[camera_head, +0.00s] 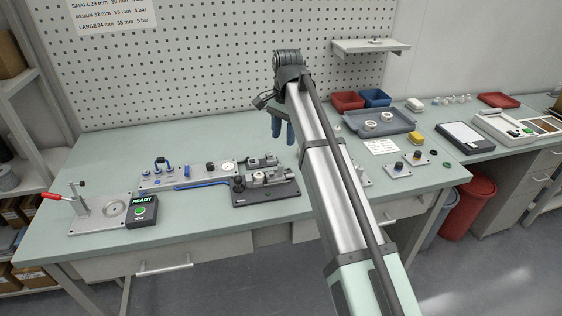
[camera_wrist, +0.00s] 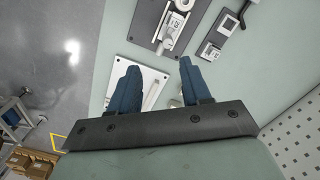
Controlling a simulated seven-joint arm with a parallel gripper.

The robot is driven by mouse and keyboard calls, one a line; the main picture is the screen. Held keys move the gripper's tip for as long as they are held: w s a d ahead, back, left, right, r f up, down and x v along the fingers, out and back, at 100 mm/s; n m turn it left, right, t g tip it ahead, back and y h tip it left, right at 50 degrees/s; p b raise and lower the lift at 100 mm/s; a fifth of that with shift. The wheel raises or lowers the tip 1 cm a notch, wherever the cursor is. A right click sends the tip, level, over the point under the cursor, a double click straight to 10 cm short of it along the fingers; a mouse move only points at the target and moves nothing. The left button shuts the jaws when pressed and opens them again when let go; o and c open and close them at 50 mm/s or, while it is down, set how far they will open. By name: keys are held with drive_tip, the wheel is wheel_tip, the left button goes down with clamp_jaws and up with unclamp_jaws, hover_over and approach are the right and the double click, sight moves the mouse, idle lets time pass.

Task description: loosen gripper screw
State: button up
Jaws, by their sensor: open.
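A grey clamp-like mechanism (camera_head: 262,174) sits on a dark base plate (camera_head: 268,194) on the bench. It may be the gripper fixture of the task; its screw is too small to make out. A similar fixture shows at the top of the wrist view (camera_wrist: 172,28). My gripper (camera_head: 283,136) hangs above the bench, behind and slightly right of that fixture in the head view. Its dark blue fingers are apart and empty, as the wrist view also shows (camera_wrist: 158,70). A pale plate (camera_wrist: 150,82) lies below, partly hidden by the fingers.
A panel with gauge and knobs (camera_head: 190,175), a READY/TEST box (camera_head: 142,211) and a red-handled press (camera_head: 84,208) stand left. Right are a grey tray (camera_head: 396,121) and red (camera_head: 347,100) and blue (camera_head: 375,97) bins. My arm hides part of the bench.

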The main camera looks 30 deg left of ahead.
sight(281, 165)
drive_tip(key=shift+t, duration=0.3)
drive_tip(key=f, duration=0.3)
drive_tip(key=a+f, duration=0.1)
drive_tip(key=f, duration=0.7)
drive_tip(key=shift+w+a+f, duration=0.2)
drive_tip(key=shift+w+f, duration=0.05)
drive_tip(key=shift+w, duration=0.1)
drive_tip(key=shift+c, duration=0.2)
clamp_jaws()
